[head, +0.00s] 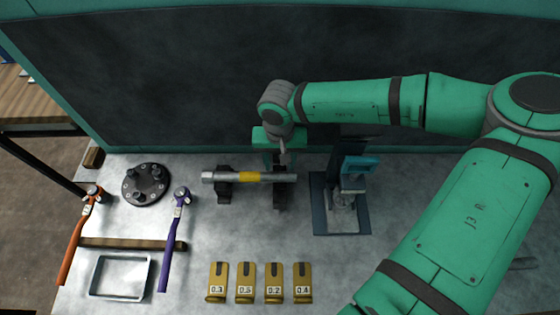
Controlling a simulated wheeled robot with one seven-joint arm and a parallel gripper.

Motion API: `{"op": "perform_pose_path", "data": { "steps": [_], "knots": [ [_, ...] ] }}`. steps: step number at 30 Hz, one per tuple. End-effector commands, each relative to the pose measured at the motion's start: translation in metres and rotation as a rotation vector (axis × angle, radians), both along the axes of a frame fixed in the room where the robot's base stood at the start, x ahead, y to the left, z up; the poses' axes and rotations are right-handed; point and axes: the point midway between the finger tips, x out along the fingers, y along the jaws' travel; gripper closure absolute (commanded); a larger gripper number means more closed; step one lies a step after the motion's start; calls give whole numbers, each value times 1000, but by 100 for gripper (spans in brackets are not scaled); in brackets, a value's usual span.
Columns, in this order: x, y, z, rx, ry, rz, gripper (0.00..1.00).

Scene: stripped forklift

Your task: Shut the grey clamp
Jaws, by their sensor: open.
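A grey metal fixture (342,215) stands on a dark blue base plate at the right of the bench. It looks like the grey clamp, but it is too small to tell its state. A teal block (360,164) sits at its upper part. My gripper (281,155) is left of this fixture, pointing down behind the right end of a grey shaft (222,177) with a yellow band. The gripper is open, though its fingers are small and partly hidden. I cannot tell whether it touches the shaft. Nothing is visibly held.
The shaft lies across dark supports (224,192). At left are a black round flange (146,184), an orange-handled tool (77,240), a purple-handled tool (172,240) and an empty grey tray (97,278). Several yellow numbered blocks (218,282) line the front. A dark panel (180,80) rises behind.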

Motion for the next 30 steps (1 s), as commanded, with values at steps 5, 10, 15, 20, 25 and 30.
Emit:
{"op": "perform_pose_path", "data": {
  "steps": [5, 10, 15, 20, 25, 30],
  "knots": [
    [-20, 0, 2, -2, 50, 4, 41],
    [-17, -2, 34, -4, 36, 1, 41],
    [-11, -2, 69, -2, 18, 0, 41],
    [-7, -1, 93, 0, 6, -1, 41],
    [-6, -1, 106, 0, 1, -1, 41],
    [-6, -1, 108, 0, 0, 0, 41]
  ]
}}
